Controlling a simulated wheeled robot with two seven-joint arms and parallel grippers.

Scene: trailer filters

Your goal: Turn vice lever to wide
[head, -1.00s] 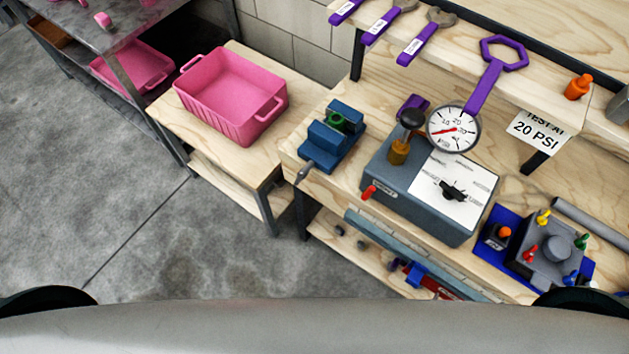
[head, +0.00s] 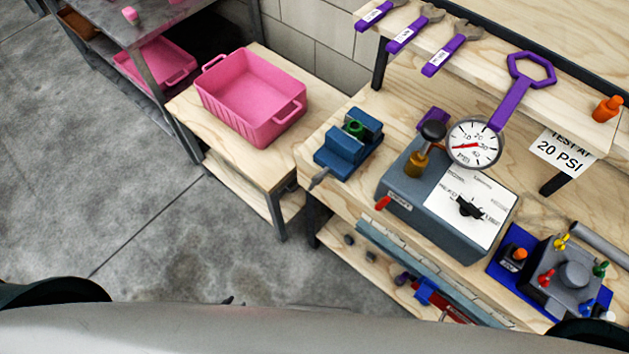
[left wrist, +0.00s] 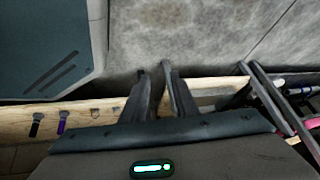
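The blue vice (head: 348,145) stands at the left front corner of the workbench, with a green round part (head: 355,128) at its jaws. Its grey lever (head: 318,180) sticks out from the front toward the bench's left edge. In the left wrist view my left gripper (left wrist: 154,70) has its two dark fingers apart, with nothing seen between them. In the head view only a small dark tip (head: 229,300), likely of that gripper, shows above my body's edge, well short of the vice. The vice cannot be made out in the left wrist view. My right gripper is not in view.
A pink bin (head: 252,95) stands on a low wooden table left of the vice. A grey test box (head: 410,190) with gauge (head: 473,143) is to its right. A lower shelf (head: 350,262) holds small parts. The concrete floor (head: 150,220) in front is clear.

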